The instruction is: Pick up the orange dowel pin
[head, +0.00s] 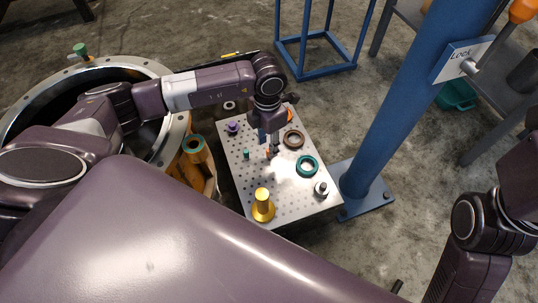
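My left gripper (272,150) points down over the perforated metal plate (238,178), its fingertips close to the surface between the purple part and the rings. A small bit of orange, likely the orange dowel pin (268,151), shows right at the fingertips. The fingers hide most of it, and I cannot tell whether they are closed on it or only around it.
The plate also holds a brown ring (293,139), a teal ring (307,166), a yellow flanged part (263,206), a metal part (321,189), a small green pin (246,153) and a purple part (233,128). A blue column (400,100) stands at right, a large round housing (150,68) at left.

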